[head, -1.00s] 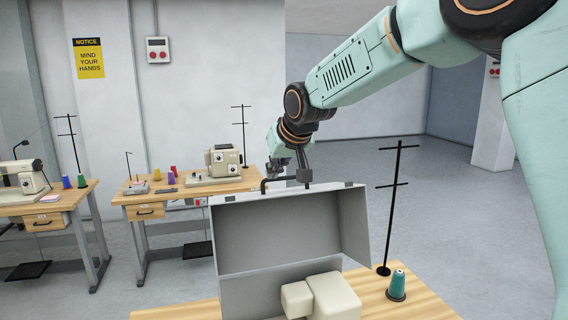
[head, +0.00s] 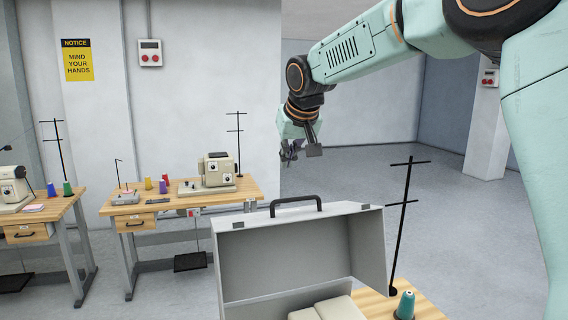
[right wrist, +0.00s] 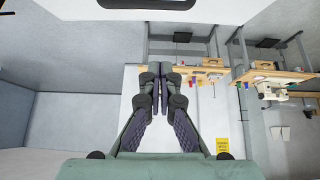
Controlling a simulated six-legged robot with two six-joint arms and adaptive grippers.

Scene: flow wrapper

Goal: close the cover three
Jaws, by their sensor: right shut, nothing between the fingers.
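The cover (head: 372,245) is a pale grey box-like hood on the near table. It stands tipped up, its hollow inside facing me. Its dark handle (head: 295,203) is on the top edge. A cream machine body (head: 340,309) shows below it, cut off by the picture edge. My right gripper (head: 301,152) is above and beyond the handle, apart from it. In the right wrist view my right gripper (right wrist: 161,68) has its fingers together, with nothing between them. A dark bar, apparently the handle (right wrist: 170,36), shows at the top there. My left gripper is not in view.
A thread stand (head: 405,215) and a teal spool (head: 405,304) are right of the cover on the near wooden table (head: 427,312). Another table with a sewing machine (head: 217,173) stands behind on the left. The floor to the right is clear.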

